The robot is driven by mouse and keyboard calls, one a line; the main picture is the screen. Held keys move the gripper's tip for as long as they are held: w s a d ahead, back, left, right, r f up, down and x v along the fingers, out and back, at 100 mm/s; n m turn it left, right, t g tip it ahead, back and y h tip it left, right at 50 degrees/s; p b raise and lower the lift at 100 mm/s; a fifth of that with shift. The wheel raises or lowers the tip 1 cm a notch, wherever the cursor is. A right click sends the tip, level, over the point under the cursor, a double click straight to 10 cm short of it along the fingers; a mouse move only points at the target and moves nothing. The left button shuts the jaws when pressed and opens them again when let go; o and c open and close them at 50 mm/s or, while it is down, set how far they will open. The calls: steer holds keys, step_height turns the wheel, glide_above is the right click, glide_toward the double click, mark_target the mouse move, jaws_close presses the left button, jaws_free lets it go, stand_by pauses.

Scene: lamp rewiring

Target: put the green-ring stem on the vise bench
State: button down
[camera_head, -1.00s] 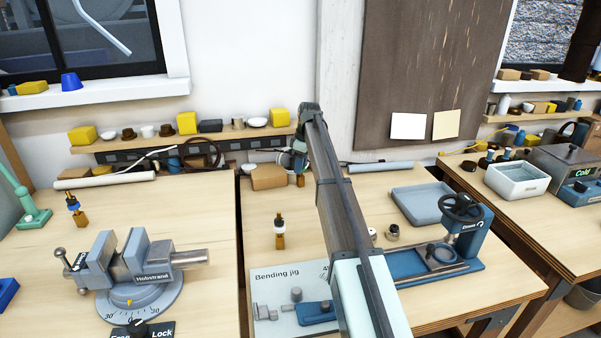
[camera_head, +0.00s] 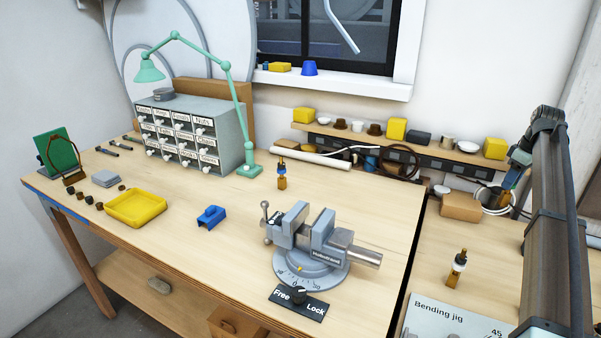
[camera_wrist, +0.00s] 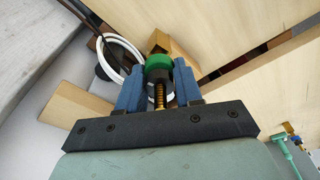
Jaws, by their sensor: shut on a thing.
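The green-ring stem (camera_wrist: 159,64) is between the fingers of my gripper (camera_wrist: 158,75) in the wrist view, with its green ring near the fingertips and a threaded brass part toward the palm. My gripper is shut on it. In the head view my gripper (camera_head: 506,188) is at the right, by the back of the jig bench, and the stem is hard to make out there. The vise bench (camera_head: 185,262) fills the middle and left. The grey vise (camera_head: 305,245) stands on its right part, with the Free/Lock switch (camera_head: 299,297) in front.
A blue-ringed stem (camera_head: 281,176) stands upright behind the vise. A white-ringed stem (camera_head: 456,269) stands on the jig bench. A green lamp (camera_head: 246,130), drawers (camera_head: 190,135), a yellow tray (camera_head: 136,209) and a blue block (camera_head: 210,217) are on the vise bench. Its front middle is clear.

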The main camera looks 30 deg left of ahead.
steer(key=s+a+r+n, duration=0.15)
steer(key=s+a, duration=0.35)
steer(key=a, duration=1.2)
steer(key=s+a+n+g, duration=0.1)
steer(key=s+a+n, duration=0.25)
steer(key=a, duration=1.35)
steer(key=s+a+n, duration=0.2)
steer(key=s+a, duration=0.3)
steer(key=a, duration=1.3)
steer(key=s+a+r+n, duration=0.1)
steer(key=s+a+n, duration=0.2)
steer(key=s+a, duration=0.95)
steer(key=s+a+r+n+g, duration=0.1)
steer(key=s+a+n, duration=0.1)
steer(key=s+a, duration=1.1)
steer(key=s+a+r+n, duration=0.25)
steer(key=s+a, duration=0.55)
steer(key=s, duration=0.9)
steer(key=shift+n, duration=0.35)
steer(key=shift+w+d+f, duration=0.1)
steer(key=shift+w+f, duration=0.05)
steer(key=shift+f, duration=2.5)
steer(key=shift+w+d+f, duration=0.1)
steer(key=shift+f, duration=2.55)
steer(key=shift+f, duration=0.15)
